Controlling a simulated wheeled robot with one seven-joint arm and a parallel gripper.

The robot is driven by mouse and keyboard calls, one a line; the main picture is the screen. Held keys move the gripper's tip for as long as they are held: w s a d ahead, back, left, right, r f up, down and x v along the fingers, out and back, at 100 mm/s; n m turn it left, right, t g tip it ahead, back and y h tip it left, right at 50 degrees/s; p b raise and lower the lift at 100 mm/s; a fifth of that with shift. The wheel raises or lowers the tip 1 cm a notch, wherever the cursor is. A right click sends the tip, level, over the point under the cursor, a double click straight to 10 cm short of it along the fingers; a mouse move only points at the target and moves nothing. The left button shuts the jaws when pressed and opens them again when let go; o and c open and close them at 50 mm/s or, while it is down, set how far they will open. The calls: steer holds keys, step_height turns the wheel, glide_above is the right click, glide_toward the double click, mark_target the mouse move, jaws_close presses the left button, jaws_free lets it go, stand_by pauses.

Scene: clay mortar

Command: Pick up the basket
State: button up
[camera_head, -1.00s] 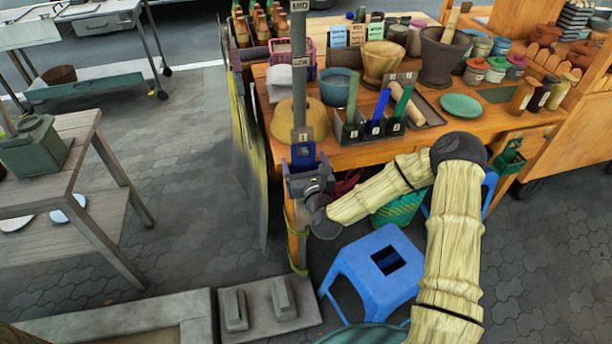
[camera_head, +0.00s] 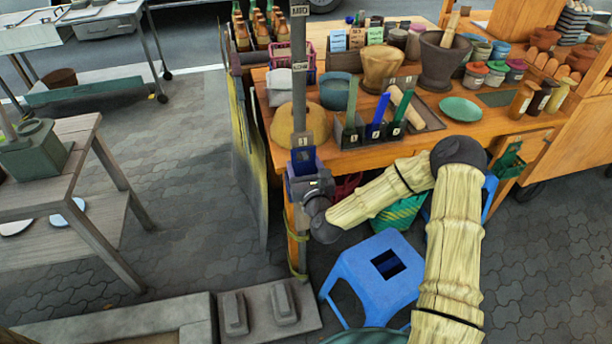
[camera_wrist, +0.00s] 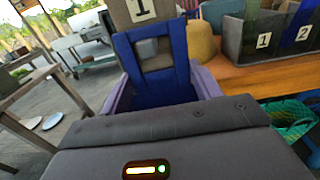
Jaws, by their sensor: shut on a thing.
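The wooden table (camera_head: 470,127) holds bowls, mortars and a numbered holder (camera_head: 352,134). A blue stool (camera_head: 372,262) stands below my arm, with a green basket (camera_head: 400,215) under the table. Paved floor at left is open.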

steer(key=shift+r, duration=0.1)
steer(key=s+d+r+p, duration=0.2)
steer(key=s+r+p, duration=0.2)
steer(key=s+p, duration=0.2)
steer(key=s+d+r+p, duration=0.2)
steer(key=s+r+p, duration=0.2)
steer(key=s+p, duration=0.2)
steer(key=shift+s+p, duration=0.4)
steer(key=shift+s, duration=0.35)
steer(key=shift+w+r, duration=0.1)
steer(key=shift+r, duration=0.1)
stand_by(0.3)
steer(key=shift+s+r+p, duration=0.2)
steer(key=shift+r+p, duration=0.25)
steer(key=shift+p, duration=0.1)
